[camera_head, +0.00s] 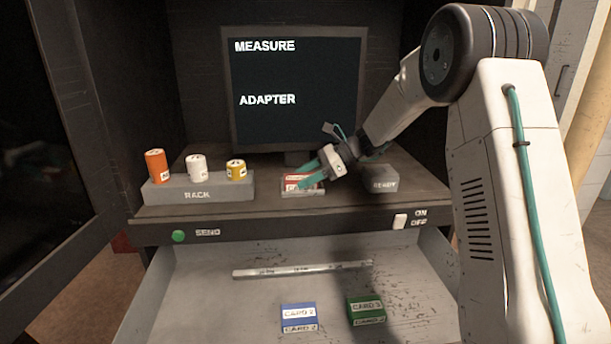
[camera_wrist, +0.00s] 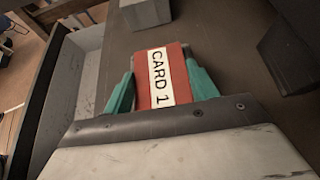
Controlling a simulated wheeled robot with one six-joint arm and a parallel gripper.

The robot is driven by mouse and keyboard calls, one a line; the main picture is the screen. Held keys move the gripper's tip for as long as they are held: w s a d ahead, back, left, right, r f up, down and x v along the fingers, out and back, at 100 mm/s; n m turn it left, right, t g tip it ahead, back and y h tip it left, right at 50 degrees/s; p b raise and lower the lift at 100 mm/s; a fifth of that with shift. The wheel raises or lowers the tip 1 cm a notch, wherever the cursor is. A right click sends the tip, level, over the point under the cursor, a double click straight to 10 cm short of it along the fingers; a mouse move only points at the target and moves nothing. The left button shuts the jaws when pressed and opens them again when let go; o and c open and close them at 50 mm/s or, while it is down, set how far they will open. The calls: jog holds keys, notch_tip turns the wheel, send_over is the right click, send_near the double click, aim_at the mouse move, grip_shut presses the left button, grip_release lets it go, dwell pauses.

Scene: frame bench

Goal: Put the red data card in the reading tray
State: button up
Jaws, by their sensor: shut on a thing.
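The red data card (camera_head: 294,180), with a white label, is at the middle of the bench top. In the wrist view the red card (camera_wrist: 143,92) reads CARD 1. My gripper (camera_head: 303,177) is shut on it, with one teal finger along each side; the fingers (camera_wrist: 160,68) also show in the wrist view. A low grey tray (camera_head: 312,191) lies directly under the card in the head view. My fingers and the card hide part of it. I cannot tell whether the card rests on the tray or is just above it.
A grey rack (camera_head: 198,190) with orange, white and yellow cylinders stands left. A block marked READY (camera_head: 381,182) is right. The monitor (camera_head: 298,90) is behind. The open drawer (camera_head: 200,300) holds a rod (camera_head: 300,270), a blue card (camera_head: 298,316) and a green card (camera_head: 366,308).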

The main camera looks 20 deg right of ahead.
jog(key=shift+f, duration=0.15)
jog(key=o, duration=1)
jog(key=shift+d+r, duration=0.3)
jog(key=shift+r, duration=0.05)
jog(key=v, duration=1.1)
jog(key=shift+d+r, duration=0.15)
jog(key=shift+r, duration=0.05)
jog(key=s+a+r+n+g+h, duration=0.1)
jog(key=s+a+r+n+h, duration=0.3)
jog(key=s, duration=0.6)
jog(key=s+a+r+n+g+h, duration=0.15)
jog(key=s+a+n, duration=0.35)
jog(key=s, duration=0.6)
jog(key=shift+s+d+f+n+t+h, duration=0.25)
jog(key=shift+s+f+n+h, duration=1.2)
jog(key=shift+s, duration=2.25)
jog(key=shift+s+d+f+n+t+h, duration=0.3)
jog(key=shift+s+f+n+h, duration=0.3)
jog(key=shift+s+n, duration=2.4)
jog(key=shift+s+d+f+n+t+h, duration=0.25)
jog(key=shift+s+f+n+h, duration=0.8)
jog(key=shift+s, duration=3.3)
